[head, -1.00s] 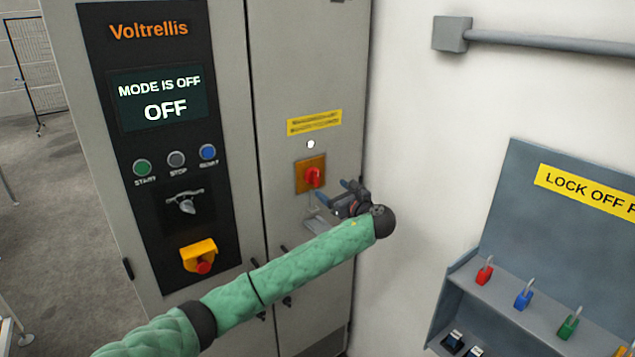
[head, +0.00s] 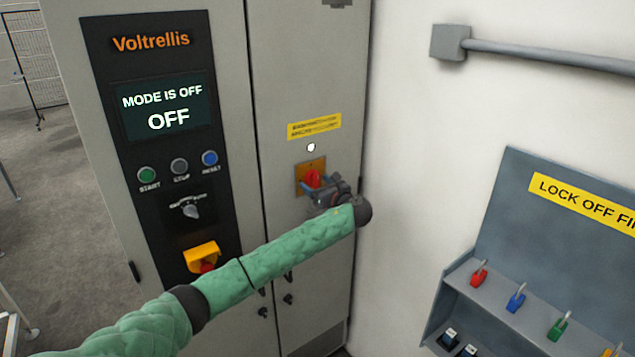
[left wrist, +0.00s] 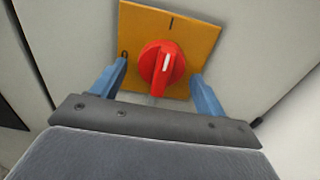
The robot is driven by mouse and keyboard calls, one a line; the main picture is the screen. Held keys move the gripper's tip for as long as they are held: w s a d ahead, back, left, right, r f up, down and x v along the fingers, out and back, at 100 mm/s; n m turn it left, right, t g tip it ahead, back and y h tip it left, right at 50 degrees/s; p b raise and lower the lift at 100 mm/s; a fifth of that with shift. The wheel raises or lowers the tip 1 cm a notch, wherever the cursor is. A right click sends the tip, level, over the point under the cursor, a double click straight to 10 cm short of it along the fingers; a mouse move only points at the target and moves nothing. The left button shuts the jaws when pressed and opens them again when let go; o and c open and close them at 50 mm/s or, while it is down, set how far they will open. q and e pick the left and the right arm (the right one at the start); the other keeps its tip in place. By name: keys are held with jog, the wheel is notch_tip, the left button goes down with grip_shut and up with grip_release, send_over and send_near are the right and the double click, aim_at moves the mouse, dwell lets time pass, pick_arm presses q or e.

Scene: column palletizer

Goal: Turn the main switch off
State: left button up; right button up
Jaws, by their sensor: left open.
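The main switch is a red rotary knob (head: 313,178) on an orange-yellow plate (head: 298,188) on the cabinet's right door. In the left wrist view the knob (left wrist: 161,68) shows a white mark that points nearly up, slightly tilted right. A black mark is at the plate's top, and part of another mark shows at its left edge. My left gripper (head: 318,186) is at the knob in the head view. In the left wrist view its blue fingers (left wrist: 160,85) are open, one on each side of the knob, with gaps visible. My right gripper is not in view.
The cabinet's black panel has a screen (head: 165,108) reading "MODE IS OFF / OFF", several buttons, a selector (head: 189,208) and a red emergency stop (head: 207,266). A lock-off board (head: 560,230) with colored padlocks stands at right. A pipe (head: 550,48) runs along the wall.

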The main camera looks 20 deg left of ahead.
pick_arm(q)
jog(key=c, duration=1)
jog(key=shift+f, duration=0.1)
